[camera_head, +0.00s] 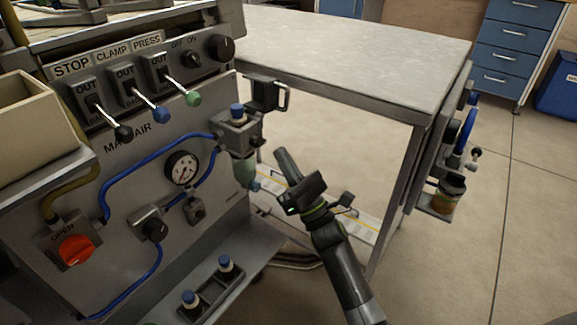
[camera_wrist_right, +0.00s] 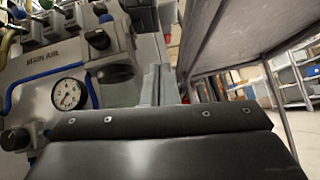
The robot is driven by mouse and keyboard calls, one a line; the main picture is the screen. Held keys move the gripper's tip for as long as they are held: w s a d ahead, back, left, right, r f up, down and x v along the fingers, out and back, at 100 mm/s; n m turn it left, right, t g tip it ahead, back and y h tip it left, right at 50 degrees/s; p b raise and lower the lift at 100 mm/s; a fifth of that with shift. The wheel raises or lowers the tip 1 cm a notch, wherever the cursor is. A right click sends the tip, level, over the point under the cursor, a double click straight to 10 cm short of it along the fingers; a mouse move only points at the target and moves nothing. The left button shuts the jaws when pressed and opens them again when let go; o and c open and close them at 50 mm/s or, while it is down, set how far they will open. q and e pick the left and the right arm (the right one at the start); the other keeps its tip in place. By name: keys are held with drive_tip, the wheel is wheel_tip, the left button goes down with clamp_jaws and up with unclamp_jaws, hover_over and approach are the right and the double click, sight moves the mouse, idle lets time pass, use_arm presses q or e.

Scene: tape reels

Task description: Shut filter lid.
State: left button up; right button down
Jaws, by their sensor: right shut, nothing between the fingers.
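The air filter unit (camera_head: 238,128) sits on the right part of the grey machine panel, with a blue knob on top and a pale bowl (camera_head: 243,170) below. A dark piece with a loop handle (camera_head: 266,93), which looks like the filter lid, stands out from the panel edge above and right of the unit. My right gripper (camera_head: 281,158) is shut and empty, below that piece and right of the bowl, apart from both. In the right wrist view, the shut fingers (camera_wrist_right: 159,84) point up beside the filter unit (camera_wrist_right: 112,45). My left gripper is out of view.
A metal table (camera_head: 350,50) stands behind right, its edge and leg near my right arm. Three levers (camera_head: 160,112), a gauge (camera_head: 182,167), blue hoses and an orange knob (camera_head: 75,249) are on the panel. A bracket with blue-capped parts (camera_head: 212,285) juts out below.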

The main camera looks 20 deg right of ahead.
sight(261, 100)
drive_tip(key=w+a+r, duration=0.1)
drive_tip(key=w+r, duration=0.2)
drive_tip(key=r, duration=0.4)
drive_tip(key=shift+w+r+p, duration=0.25)
drive_tip(key=shift+w+p, duration=0.05)
drive_tip(key=shift+w, duration=0.1)
drive_tip(key=shift+a, duration=0.1)
drive_tip(key=shift+n+y+b, duration=0.5)
drive_tip(key=shift+n+y, duration=0.2)
drive_tip(key=shift+n, duration=0.1)
